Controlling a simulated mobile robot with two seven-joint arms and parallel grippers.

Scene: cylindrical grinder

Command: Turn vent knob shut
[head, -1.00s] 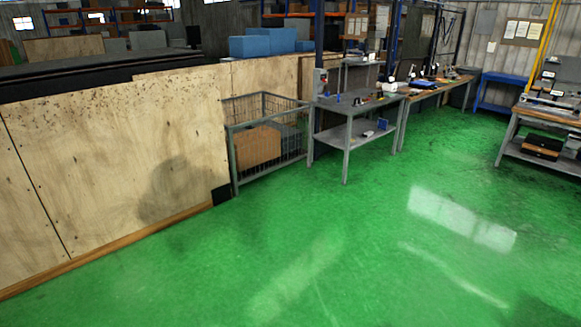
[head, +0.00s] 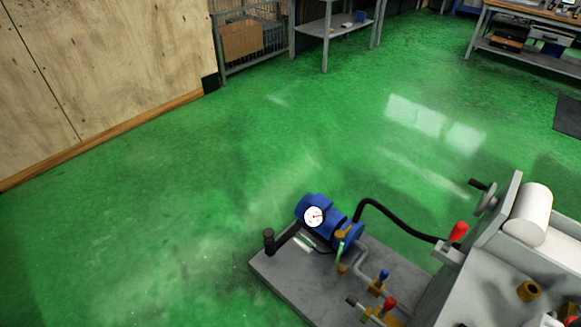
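A blue pump (head: 335,222) with a round white dial gauge (head: 313,216) sits on a grey base plate (head: 285,277) at the bottom of the head view. Brass fittings carry a blue-topped handle (head: 383,275) and a red-topped handle (head: 389,303). Another red-topped handle (head: 458,232) stands at the end of a black hose (head: 397,219). A black capped post (head: 268,241) stands at the plate's left end. A brass round piece (head: 528,290) sits on the grey machine at lower right. I cannot tell which of these is the vent knob. Neither gripper is in view.
The grey machine (head: 480,262) with a white cylinder (head: 527,213) and a handwheel (head: 486,203) fills the lower right. A plywood wall (head: 100,70) runs along the left. Grey benches (head: 335,28) stand at the back. The green floor between is clear.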

